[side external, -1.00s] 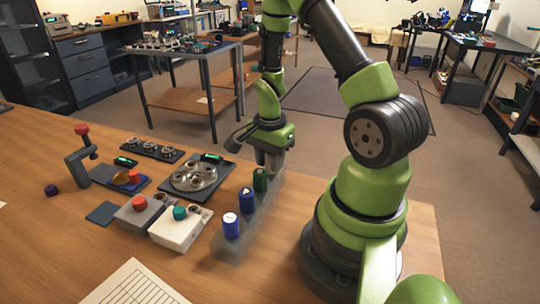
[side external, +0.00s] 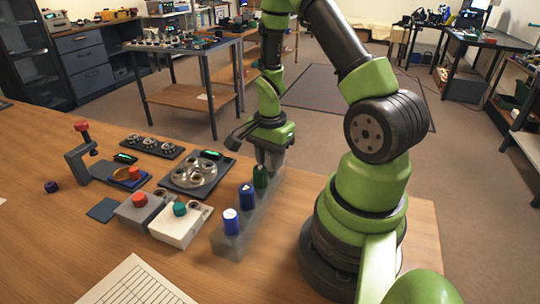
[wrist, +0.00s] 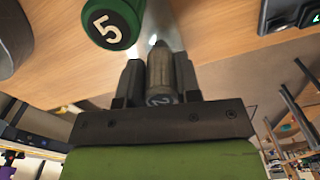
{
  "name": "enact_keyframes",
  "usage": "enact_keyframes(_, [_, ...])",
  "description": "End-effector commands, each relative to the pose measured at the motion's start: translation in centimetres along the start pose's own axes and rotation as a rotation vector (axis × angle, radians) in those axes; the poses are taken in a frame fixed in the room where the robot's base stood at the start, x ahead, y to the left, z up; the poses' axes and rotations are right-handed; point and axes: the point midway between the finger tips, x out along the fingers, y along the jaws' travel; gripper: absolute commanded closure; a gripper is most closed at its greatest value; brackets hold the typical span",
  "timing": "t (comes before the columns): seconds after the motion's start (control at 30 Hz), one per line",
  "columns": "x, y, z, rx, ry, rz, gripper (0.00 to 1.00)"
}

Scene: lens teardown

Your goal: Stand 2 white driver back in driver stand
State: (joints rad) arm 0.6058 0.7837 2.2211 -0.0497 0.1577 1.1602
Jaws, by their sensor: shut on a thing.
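My gripper (wrist: 160,75) is shut on a grey-white driver (wrist: 165,72) marked 2, seen between the two fingers in the wrist view. In the side view my gripper (side external: 270,158) is at the far end of the grey driver stand (side external: 231,247). The held driver is mostly hidden by the fingers there. I cannot tell whether its tip is inside the stand. A green driver (side external: 260,176) stands right beside the gripper; its cap, marked 5, shows in the wrist view (wrist: 112,24). Two blue drivers, one in the middle (side external: 247,197) and one at the near end (side external: 231,221), stand in the stand.
Left of the stand are a white box with a teal knob (side external: 181,228), a grey box with a red knob (side external: 138,212) and a dark tray with metal rings (side external: 180,188). A paper sheet (side external: 135,285) lies in front. Bare wood lies right of the stand.

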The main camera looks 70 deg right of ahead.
Motion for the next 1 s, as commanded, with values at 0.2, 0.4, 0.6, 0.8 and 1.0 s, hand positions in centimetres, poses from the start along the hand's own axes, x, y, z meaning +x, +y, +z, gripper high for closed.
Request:
enact_keyframes(0.2, [0.26,-0.01,0.00,0.000,0.000,0.000,0.90])
enact_keyframes(0.4, [0.50,-0.01,0.00,0.001,0.000,0.000,0.90])
enact_keyframes(0.6, [0.47,-0.01,0.00,0.000,0.000,0.000,0.39])
enact_keyframes(0.8, [0.47,-0.01,0.00,0.000,0.000,0.000,0.23])
enact_keyframes(1.0, [0.47,0.00,0.00,0.000,0.000,0.000,0.14])
